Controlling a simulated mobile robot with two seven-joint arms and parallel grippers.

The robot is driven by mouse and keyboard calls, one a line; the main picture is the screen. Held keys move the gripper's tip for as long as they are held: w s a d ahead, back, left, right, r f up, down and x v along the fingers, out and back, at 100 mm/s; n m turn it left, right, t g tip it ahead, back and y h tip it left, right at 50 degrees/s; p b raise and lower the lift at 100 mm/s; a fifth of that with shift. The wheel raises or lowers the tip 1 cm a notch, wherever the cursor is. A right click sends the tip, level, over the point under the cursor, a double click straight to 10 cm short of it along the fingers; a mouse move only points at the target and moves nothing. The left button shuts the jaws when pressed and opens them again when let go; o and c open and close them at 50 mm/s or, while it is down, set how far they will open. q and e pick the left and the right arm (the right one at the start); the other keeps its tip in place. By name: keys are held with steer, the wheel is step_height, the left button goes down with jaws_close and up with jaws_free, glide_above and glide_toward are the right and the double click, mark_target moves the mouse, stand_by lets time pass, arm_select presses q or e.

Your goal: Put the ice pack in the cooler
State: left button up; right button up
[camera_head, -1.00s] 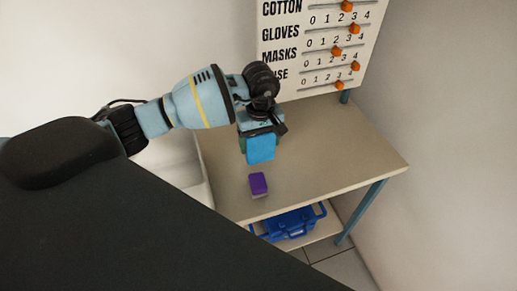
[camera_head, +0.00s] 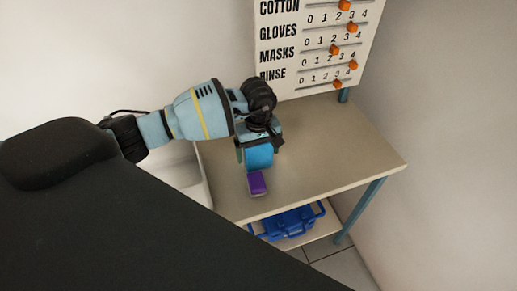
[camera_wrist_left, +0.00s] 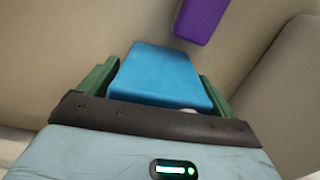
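The ice pack, a light blue block (camera_head: 259,157), is between the fingers of my left gripper (camera_head: 259,150) over the tabletop. In the left wrist view the blue block (camera_wrist_left: 160,77) fills the space between the two green fingers (camera_wrist_left: 158,88), which press close on both sides. In the head view I cannot tell whether its lower end touches the table. A blue container with handles (camera_head: 291,223), possibly the cooler, sits on the lower shelf, partly hidden by the tabletop. My right gripper is not in view.
A small purple box (camera_head: 257,182) lies on the beige table (camera_head: 340,160) just in front of the ice pack; it also shows in the left wrist view (camera_wrist_left: 201,18). A sign with orange sliders (camera_head: 315,45) stands behind. The table's right side is clear.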

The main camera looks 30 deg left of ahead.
arm_select(q)
steer(key=shift+o, duration=0.7)
